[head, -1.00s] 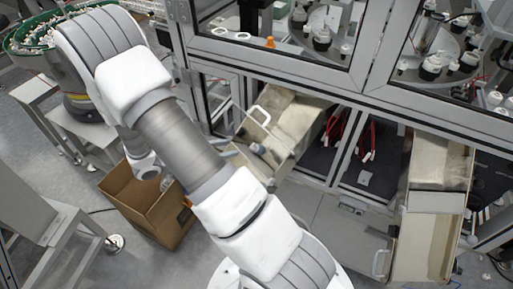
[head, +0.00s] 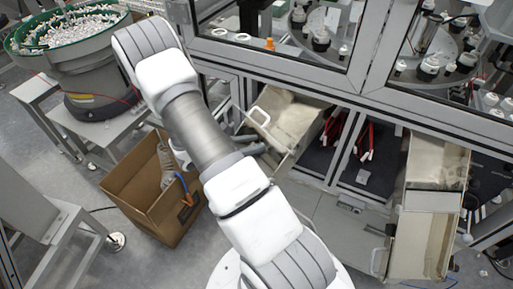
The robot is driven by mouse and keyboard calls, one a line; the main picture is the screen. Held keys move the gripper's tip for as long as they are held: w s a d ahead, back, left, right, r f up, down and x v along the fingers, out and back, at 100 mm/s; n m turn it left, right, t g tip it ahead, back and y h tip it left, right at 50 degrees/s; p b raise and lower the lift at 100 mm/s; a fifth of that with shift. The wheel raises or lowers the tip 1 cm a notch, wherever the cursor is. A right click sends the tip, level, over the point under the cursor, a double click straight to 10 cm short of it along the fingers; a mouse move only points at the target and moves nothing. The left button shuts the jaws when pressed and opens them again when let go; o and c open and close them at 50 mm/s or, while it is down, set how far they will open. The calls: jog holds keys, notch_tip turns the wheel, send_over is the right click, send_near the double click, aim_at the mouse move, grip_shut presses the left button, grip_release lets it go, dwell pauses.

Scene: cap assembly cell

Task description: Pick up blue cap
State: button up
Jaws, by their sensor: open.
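I cannot make out a blue cap in this view. A small blue strip (head: 183,182) shows at the right side of the cardboard box, too small to identify. My arm runs from the bottom centre to the upper left and hides much of what lies behind it. A grey part sticking out to the right of the arm, beside the left chute, looks like the end of my gripper (head: 252,149). Its fingers are small and partly hidden, and I see nothing held between them.
A cardboard box (head: 150,205) stands on the floor left of my arm. The tilted left chute (head: 290,115) and the right chute (head: 425,225) jut from the machine. A green-rimmed feeder bowl (head: 85,65) with small pale parts is at the upper left.

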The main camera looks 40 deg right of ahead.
jog(key=shift+c, duration=0.2)
grip_shut()
jog(key=shift+a+r, duration=0.1)
jog(key=shift+r, duration=0.05)
